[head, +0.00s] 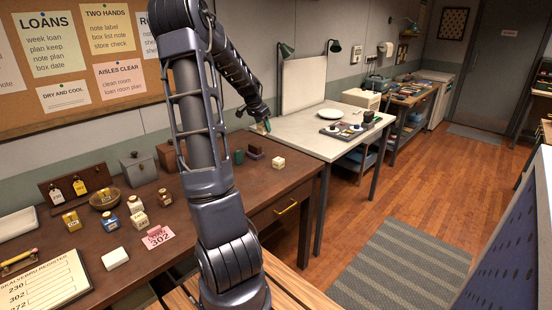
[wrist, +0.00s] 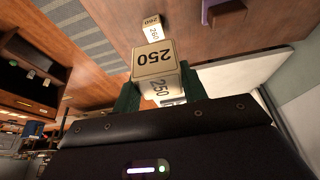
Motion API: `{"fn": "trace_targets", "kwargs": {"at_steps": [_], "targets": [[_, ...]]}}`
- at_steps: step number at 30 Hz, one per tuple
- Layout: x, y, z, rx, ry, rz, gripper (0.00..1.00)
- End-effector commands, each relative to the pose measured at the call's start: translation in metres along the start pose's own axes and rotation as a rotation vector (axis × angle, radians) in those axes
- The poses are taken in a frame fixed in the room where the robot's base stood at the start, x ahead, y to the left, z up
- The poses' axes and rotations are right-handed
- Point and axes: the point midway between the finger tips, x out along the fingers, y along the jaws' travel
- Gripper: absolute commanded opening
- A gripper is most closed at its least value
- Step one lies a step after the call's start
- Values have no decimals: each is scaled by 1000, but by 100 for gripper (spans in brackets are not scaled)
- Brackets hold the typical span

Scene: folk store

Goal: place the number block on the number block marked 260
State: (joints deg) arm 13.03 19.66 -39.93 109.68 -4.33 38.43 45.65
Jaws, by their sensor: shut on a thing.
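My gripper (wrist: 157,92) is shut on a cream number block (wrist: 155,62), between its green fingertips. The held block's number shows upside down in the wrist view and appears to read 250. A second cream number block (wrist: 152,27) shows beyond it, smaller, with a number that seems to read 260 but is too small to be sure. In the head view, my gripper (head: 265,126) is above the back right part of the brown desk, and the held block cannot be made out. A cream block (head: 278,163) stands on the desk below and to the right of my gripper, apart from it.
Jars, a bowl (head: 105,199) and a pink 302 card (head: 157,237) are on the desk's left part. A white table (head: 300,142) adjoins at right.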

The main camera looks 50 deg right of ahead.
Motion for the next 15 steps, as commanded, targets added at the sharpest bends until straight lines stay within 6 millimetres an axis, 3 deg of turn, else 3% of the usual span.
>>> {"fn": "trace_targets", "kwargs": {"at_steps": [6, 15], "targets": [[1, 6, -40, -10, 1, -6, 20], [0, 13, -80, -27, 1, -15, 20]]}}
